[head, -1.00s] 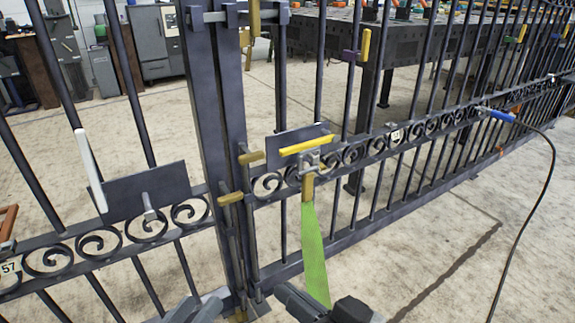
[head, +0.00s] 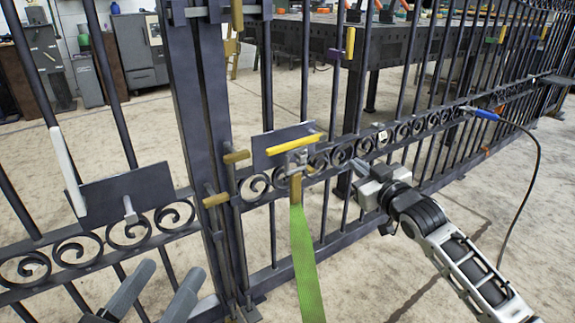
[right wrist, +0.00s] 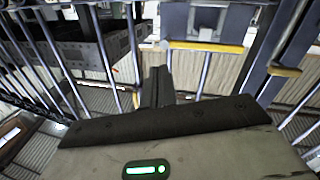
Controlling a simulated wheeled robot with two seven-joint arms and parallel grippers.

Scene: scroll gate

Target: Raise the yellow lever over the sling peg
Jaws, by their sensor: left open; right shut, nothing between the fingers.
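The yellow lever (head: 293,144) lies nearly level across the front of a dark plate on the gate; it also shows in the right wrist view (right wrist: 205,46). Just below it is a grey metal fitting (head: 297,160), perhaps the sling peg. A green sling (head: 304,255) hangs under it from a gold-coloured end. My right gripper (head: 360,168) is shut and empty, right of the lever and a little lower, apart from it. Its fingers (right wrist: 158,72) also show in the right wrist view. My left gripper (head: 170,270) is open and empty at the lower left, left of the gate posts.
The gate posts (head: 200,130) stand between my grippers, with gold-coloured bars on them. A white lever (head: 65,170) stands by a dark plate on the left panel. A blue-ended black cable (head: 484,114) hangs at the right. Bars and scrollwork surround the lever.

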